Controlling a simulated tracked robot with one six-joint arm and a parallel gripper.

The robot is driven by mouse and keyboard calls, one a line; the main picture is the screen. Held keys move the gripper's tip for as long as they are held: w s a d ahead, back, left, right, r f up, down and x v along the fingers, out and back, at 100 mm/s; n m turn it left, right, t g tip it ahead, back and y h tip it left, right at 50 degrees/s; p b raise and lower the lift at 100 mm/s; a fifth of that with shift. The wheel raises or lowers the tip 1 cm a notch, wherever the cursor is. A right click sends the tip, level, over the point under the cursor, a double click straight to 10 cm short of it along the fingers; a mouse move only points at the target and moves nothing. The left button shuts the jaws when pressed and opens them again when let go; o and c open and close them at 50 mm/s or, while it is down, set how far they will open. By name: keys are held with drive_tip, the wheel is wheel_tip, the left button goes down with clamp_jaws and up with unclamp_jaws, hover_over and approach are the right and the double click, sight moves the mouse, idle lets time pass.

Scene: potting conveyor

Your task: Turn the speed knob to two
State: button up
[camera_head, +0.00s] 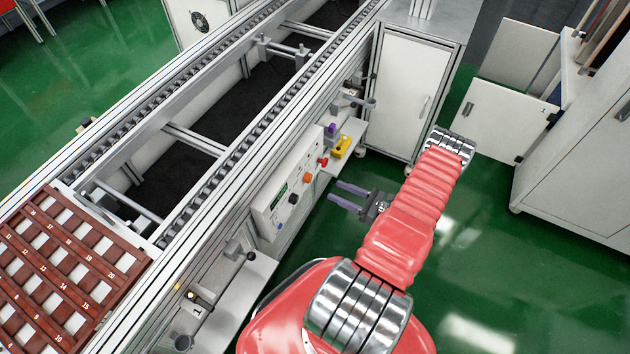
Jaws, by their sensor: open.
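A light-grey control panel (284,190) is fixed to the side of the conveyor, in the middle of the head view. It carries a small green display (282,191), a black knob (293,198), an orange knob (307,178), a red part (322,161) and a blue part (280,226). Which of these is the speed knob, and any numbers around it, are too small to tell. My gripper (334,190) is open and empty. Its two purplish-grey fingers point left toward the panel, apart from it, to the right of the orange and black knobs.
The conveyor (205,147) runs diagonally past the panel. A brown numbered tray (128,262) lies at its near left end. A yellow item (341,147) sits on a side shelf beyond the panel. White cabinets (405,90) stand behind. Green floor is clear around my arm.

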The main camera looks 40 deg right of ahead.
sight(311, 179)
drive_tip(key=x, duration=1)
drive_tip(key=shift+w, duration=0.2)
drive_tip(key=shift+c, duration=0.2)
drive_tip(key=c, duration=0.9)
drive_tip(key=shift+d, duration=0.15)
drive_tip(key=shift+c, duration=0.5)
